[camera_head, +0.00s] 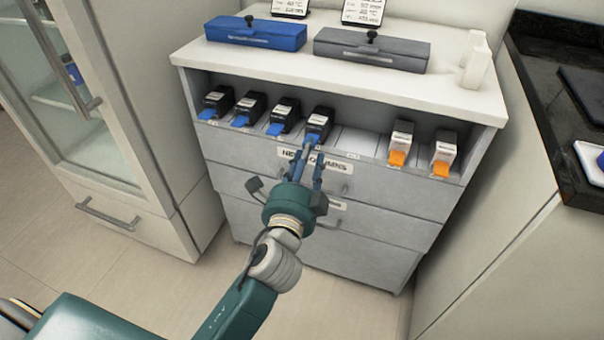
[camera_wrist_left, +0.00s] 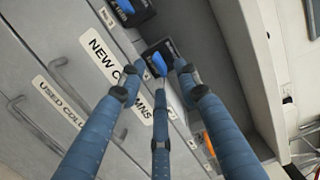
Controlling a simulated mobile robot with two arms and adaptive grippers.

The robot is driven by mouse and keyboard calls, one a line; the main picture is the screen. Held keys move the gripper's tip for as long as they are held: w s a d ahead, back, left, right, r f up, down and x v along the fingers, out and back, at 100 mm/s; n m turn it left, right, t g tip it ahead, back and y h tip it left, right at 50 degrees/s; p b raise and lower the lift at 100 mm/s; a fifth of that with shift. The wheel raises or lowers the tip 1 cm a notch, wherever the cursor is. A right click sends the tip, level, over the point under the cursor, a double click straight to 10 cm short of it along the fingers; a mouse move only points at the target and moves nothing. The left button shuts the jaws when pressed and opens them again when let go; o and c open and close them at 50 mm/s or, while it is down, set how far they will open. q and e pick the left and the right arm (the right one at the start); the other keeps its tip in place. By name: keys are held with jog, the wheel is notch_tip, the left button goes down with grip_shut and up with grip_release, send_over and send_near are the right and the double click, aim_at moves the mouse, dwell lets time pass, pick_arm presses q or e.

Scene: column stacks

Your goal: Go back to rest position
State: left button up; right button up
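My left gripper (camera_head: 308,155) is in front of the cabinet's open shelf. Its blue fingers are spread and show no object held between them; in the left wrist view the fingertips (camera_wrist_left: 159,68) are apart, close to a black box with a blue tab. That box (camera_head: 319,121) stands in the shelf, the rightmost of several black boxes with blue tabs; it also shows in the left wrist view (camera_wrist_left: 169,47). Whether a finger touches it I cannot tell. My right gripper is not in view.
The cabinet (camera_head: 330,73) has drawers below the shelf, one labelled new columns (camera_head: 340,166). Two white boxes with orange tabs (camera_head: 400,143) (camera_head: 444,152) stand at the shelf's right. A blue case (camera_head: 256,33) and grey case (camera_head: 371,49) lie on top. Floor in front is free.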

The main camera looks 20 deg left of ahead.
pick_arm(q)
jog(key=s, duration=0.8)
jog(key=shift+s+d, duration=0.3)
jog(key=shift+d, duration=0.15)
